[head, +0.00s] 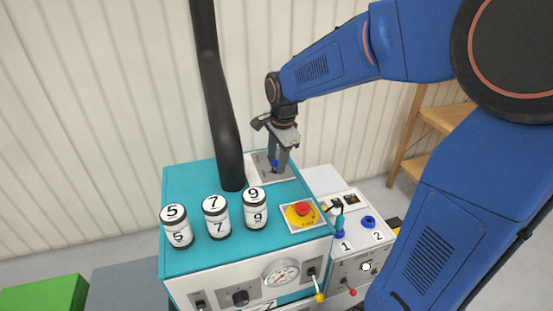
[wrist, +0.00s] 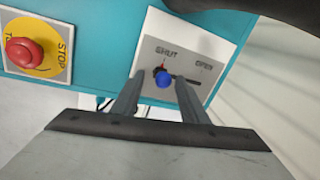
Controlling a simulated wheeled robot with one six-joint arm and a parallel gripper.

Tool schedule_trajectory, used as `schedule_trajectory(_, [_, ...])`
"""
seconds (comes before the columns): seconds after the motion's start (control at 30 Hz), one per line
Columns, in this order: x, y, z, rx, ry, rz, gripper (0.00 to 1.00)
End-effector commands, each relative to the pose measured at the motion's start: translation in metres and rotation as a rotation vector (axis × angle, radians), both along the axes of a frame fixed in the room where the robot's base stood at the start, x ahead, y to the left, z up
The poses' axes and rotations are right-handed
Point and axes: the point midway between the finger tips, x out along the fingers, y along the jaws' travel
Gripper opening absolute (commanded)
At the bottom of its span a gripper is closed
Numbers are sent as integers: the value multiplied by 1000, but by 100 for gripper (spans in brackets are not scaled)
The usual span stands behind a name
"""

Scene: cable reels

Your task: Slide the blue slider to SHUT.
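The blue slider (wrist: 164,80) is a round blue knob on a light panel (wrist: 205,45) with a dark slot. It sits at the slot's left end in the wrist view, below the word SHUT and a small red mark. The slot runs right from it towards the word OPEN. My gripper (wrist: 160,87) is open, with one finger on each side of the knob and gaps showing between. In the head view my gripper (head: 280,157) points down over the panel, and a bit of the blue slider (head: 274,163) shows beside the fingers.
A thick black pipe (head: 217,100) rises just left of the panel. A red stop button (head: 302,209) on yellow is in front of it. Jars numbered 5 (head: 177,227), 7 (head: 216,217) and 9 (head: 255,208) stand on the teal top. A white control box (head: 360,245) is at right.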

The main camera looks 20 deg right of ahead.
Motion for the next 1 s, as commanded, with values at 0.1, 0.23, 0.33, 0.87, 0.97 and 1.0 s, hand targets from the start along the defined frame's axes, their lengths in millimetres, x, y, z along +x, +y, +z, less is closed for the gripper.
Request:
schedule_trajectory(0.1, [0,0,0,0,-1,0,40])
schedule_trajectory(0.23, [0,0,5,1,-3,0,40])
schedule_trajectory(0.33, [-1,-1,15,0,-5,0,40])
schedule_trajectory(0.87, [-21,-4,116,0,-5,0,40])
schedule_trajectory(0.97, [-25,-5,134,1,-4,0,40])
schedule_trajectory(1.0, [-26,-5,140,1,-4,0,40])
